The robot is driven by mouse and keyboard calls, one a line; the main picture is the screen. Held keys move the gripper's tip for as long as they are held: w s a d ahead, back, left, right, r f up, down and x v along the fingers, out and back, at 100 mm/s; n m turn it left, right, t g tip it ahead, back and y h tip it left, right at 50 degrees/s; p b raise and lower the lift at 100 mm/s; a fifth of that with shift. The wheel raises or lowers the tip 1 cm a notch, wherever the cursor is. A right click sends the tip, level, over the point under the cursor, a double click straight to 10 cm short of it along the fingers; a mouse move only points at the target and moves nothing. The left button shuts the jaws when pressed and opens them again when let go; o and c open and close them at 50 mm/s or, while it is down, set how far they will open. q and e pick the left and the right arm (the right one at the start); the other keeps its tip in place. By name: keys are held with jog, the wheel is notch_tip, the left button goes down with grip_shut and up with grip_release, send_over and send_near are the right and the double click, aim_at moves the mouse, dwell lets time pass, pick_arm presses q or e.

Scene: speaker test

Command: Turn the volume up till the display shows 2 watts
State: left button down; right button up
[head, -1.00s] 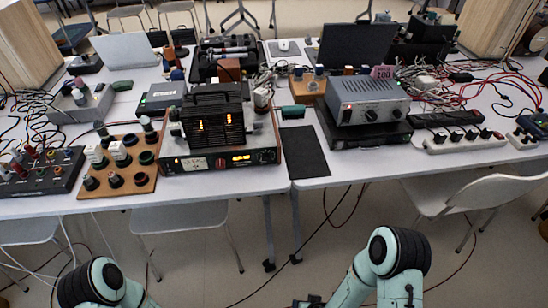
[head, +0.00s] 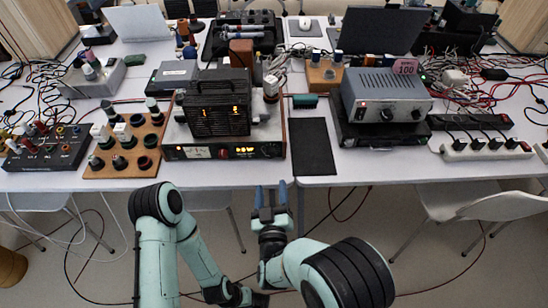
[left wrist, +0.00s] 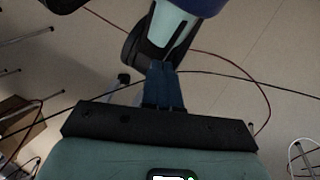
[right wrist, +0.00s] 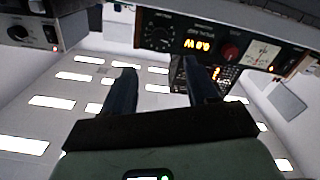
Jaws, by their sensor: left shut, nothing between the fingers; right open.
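The amplifier (head: 225,172) stands at the table's front edge. Its front has a pale meter (head: 197,152), a red knob (head: 222,153), a lit amber display (head: 245,151) and a black knob (head: 268,150). In the right wrist view it appears upside down, with the display (right wrist: 196,46), red knob (right wrist: 230,52) and black knob (right wrist: 160,40); the digits are too small to read surely. My right gripper (head: 270,190) is open and empty, in front of and below the amplifier's right part, apart from it. My left gripper (left wrist: 163,80) is shut and empty, low before the table.
A black box with two lit digits (head: 220,110) sits on the amplifier. A knob board (head: 125,150) stands left of it. A black mat (head: 313,148) and a grey power supply (head: 385,95) lie right. White chairs (head: 470,205) stand in front.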

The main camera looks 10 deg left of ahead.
aim_at(271, 156)
jog(key=x, duration=1.1)
jog(key=shift+f+b, duration=0.1)
jog(key=shift+b, duration=0.3)
jog(key=c, duration=1.1)
